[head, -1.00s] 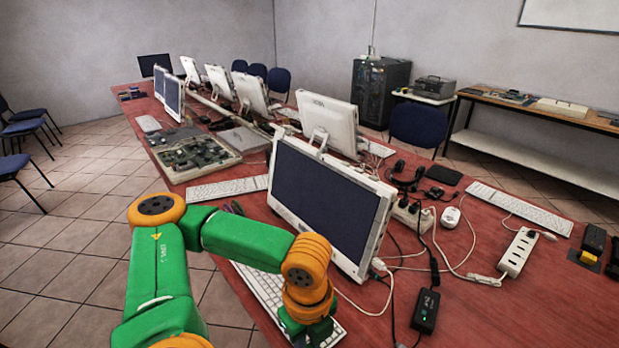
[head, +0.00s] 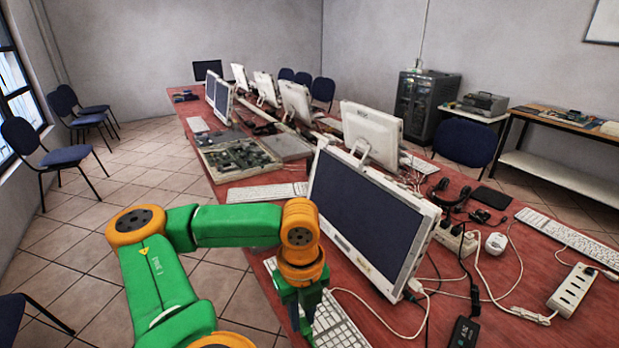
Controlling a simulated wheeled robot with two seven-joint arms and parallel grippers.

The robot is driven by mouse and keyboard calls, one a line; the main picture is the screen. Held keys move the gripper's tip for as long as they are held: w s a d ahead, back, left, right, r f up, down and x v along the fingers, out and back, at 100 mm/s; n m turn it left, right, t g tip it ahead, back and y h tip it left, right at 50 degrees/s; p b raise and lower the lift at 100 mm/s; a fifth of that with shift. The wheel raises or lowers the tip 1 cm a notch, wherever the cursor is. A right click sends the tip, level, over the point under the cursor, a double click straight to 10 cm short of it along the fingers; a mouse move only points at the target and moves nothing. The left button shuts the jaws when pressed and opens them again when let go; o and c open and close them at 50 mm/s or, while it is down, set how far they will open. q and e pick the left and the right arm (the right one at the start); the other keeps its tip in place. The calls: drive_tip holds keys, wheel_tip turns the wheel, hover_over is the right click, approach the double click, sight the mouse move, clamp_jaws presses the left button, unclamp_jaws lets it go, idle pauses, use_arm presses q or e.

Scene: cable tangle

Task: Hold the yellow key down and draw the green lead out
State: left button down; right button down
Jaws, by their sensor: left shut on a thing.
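My left gripper (head: 304,328) points down over the near edge of the red table, beside the white keyboard (head: 338,328) in front of the large near monitor. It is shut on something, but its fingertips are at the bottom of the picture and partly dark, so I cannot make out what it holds. I cannot pick out a yellow key or a green lead in the head view. My right gripper is not in view.
The near monitor (head: 368,212) stands just right of my left gripper. White cables run over the table (head: 520,260) to a power strip (head: 572,290). A black adapter (head: 465,332) lies at the lower right. An open circuit board tray (head: 238,158) lies farther back.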

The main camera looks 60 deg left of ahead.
use_arm(q)
drive_tip(key=shift+a, duration=0.15)
drive_tip(key=s+a+r, duration=0.2)
drive_tip(key=a+r, duration=0.1)
drive_tip(key=a, duration=0.6)
drive_tip(key=shift+s+r, duration=0.15)
drive_tip(key=shift+s, duration=0.2)
idle(0.4)
drive_tip(key=s+a+r, duration=0.2)
drive_tip(key=a+r, duration=0.1)
drive_tip(key=a, duration=0.6)
drive_tip(key=shift+s+r, duration=0.2)
drive_tip(key=shift+s, duration=0.1)
idle(0.3)
drive_tip(key=shift+s+a+r, duration=0.2)
drive_tip(key=shift+a+r, duration=0.1)
drive_tip(key=shift+a, duration=0.45)
drive_tip(key=shift+s+a+r, duration=0.25)
drive_tip(key=shift+a, duration=0.55)
drive_tip(key=shift+s+a+r, duration=0.2)
drive_tip(key=shift+a+r, duration=0.1)
drive_tip(key=shift+a, duration=0.45)
drive_tip(key=w+d+f, duration=0.2)
drive_tip(key=d+f, duration=0.1)
drive_tip(key=d, duration=0.5)
drive_tip(key=w+d+f, duration=0.2)
drive_tip(key=d+f, duration=0.1)
drive_tip(key=d, duration=0.5)
drive_tip(key=shift+w, duration=0.3)
